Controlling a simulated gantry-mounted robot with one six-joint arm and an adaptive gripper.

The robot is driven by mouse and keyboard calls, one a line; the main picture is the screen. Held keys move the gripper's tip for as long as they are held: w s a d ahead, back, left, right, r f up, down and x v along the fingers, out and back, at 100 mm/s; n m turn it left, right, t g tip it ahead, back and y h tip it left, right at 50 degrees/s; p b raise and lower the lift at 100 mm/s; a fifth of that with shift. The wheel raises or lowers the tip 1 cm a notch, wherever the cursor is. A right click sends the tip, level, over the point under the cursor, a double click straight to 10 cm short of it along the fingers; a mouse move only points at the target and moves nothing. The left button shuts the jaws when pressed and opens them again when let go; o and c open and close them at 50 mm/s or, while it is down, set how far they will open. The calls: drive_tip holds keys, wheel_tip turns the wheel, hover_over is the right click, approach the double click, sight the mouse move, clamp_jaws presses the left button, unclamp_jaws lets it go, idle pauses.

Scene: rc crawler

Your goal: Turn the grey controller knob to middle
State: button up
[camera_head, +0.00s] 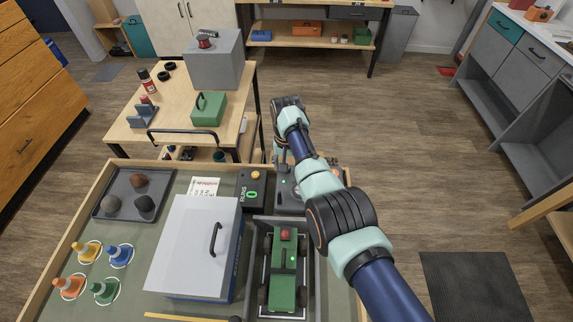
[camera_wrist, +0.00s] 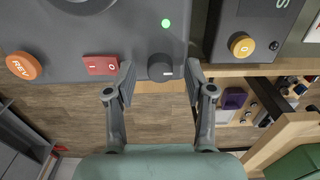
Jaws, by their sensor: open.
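The grey controller (camera_wrist: 120,35) fills the top of the wrist view. In the head view the controller (camera_head: 288,203) stands at the bench's far edge, largely hidden by my arm. Its dark grey knob (camera_wrist: 159,66) carries a pale line that points down and slightly right in the wrist view. A red switch (camera_wrist: 101,65), an orange REV button (camera_wrist: 23,65) and a lit green lamp (camera_wrist: 166,23) are also on the controller. My gripper (camera_wrist: 160,82) is open, one finger on each side of the knob. I cannot tell whether the fingers touch it.
A dark box with a yellow button (camera_wrist: 242,45) stands beside the controller; it reads RUNS 0 in the head view. A green crawler (camera_head: 284,277) sits in a grey tray close in front. A grey lidded box (camera_head: 190,245) stands to the left.

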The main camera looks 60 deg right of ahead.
wheel_tip(320, 180, up, 12)
idle(0.3)
drive_tip(key=shift+f, duration=0.1)
idle(0.3)
